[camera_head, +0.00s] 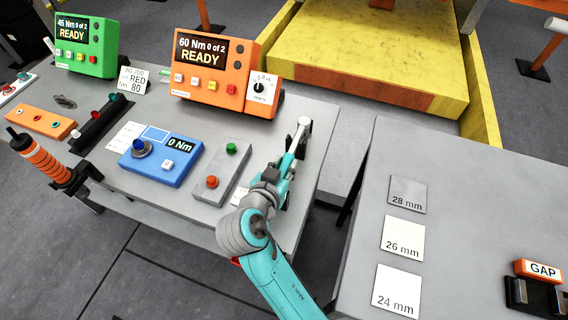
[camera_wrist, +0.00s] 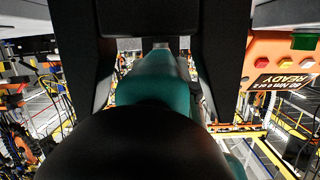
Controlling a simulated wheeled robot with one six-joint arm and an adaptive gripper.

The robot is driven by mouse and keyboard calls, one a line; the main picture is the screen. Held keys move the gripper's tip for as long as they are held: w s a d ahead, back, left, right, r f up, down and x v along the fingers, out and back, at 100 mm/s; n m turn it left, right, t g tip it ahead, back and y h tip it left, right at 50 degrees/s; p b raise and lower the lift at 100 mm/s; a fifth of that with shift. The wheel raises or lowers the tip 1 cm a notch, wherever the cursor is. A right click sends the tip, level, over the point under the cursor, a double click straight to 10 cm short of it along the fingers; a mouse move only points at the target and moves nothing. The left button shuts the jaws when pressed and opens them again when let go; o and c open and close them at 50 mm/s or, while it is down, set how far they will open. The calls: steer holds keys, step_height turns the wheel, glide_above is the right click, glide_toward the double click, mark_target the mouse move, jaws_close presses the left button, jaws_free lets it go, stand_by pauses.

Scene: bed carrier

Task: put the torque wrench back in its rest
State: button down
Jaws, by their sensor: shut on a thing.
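My gripper (camera_head: 284,172) is at the right edge of the grey workbench (camera_head: 215,125), with its fingers partly hidden by the wrist. It is shut on a slim tool, which I take to be the torque wrench (camera_head: 303,124); its pale round head points away toward the bench's far right corner. In the wrist view a teal body (camera_wrist: 158,75) lies between the two black fingers, with a large black rounded part in front of it. Dark parts beside the tool could be its rest, but I cannot tell this clearly, nor whether the tool touches it.
An orange 60 Nm controller (camera_head: 211,70), a blue 0 Nm tester (camera_head: 160,155) and a grey button box (camera_head: 222,168) stand left of my gripper. An orange-gripped tool (camera_head: 45,160) is at the left edge. A gap separates the right table (camera_head: 470,190), with its marked plates.

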steer(key=shift+f, duration=0.25)
stand_by(0.6)
steer(key=c, duration=0.8)
jaws_free()
steer(key=shift+f, duration=0.1)
steer(key=shift+s, duration=0.1)
steer(key=v, duration=1.2)
